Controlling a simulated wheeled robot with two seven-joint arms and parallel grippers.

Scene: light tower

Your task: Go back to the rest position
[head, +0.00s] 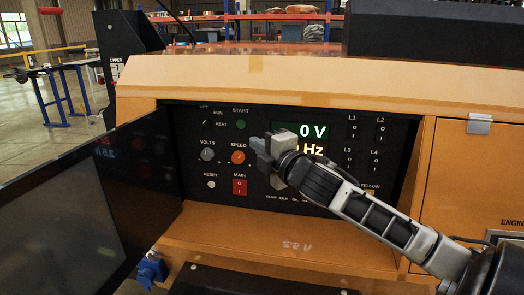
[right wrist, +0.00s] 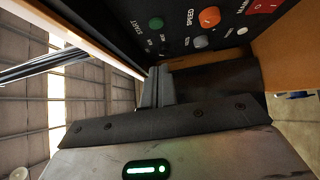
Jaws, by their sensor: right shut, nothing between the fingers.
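My right gripper (head: 262,152) is in front of the black control panel (head: 190,130), just right of the orange SPEED knob (head: 238,157). Its fingers are shut with nothing between them; they also show in the right wrist view (right wrist: 157,85). I cannot tell whether the fingertips touch the panel. My right arm comes in from the lower right and covers part of the panel. The display (head: 312,130) reads 0 V, with Hz below it partly hidden by the gripper. My left gripper is not in view.
The panel is recessed in an orange housing (head: 250,75). A dark screen-like panel (head: 90,200) stands at the left front. The panel carries a green START button (head: 240,124), a grey VOLTS knob (head: 207,154) and a red MAIN switch (head: 239,187). An orange ledge (head: 250,240) juts out below.

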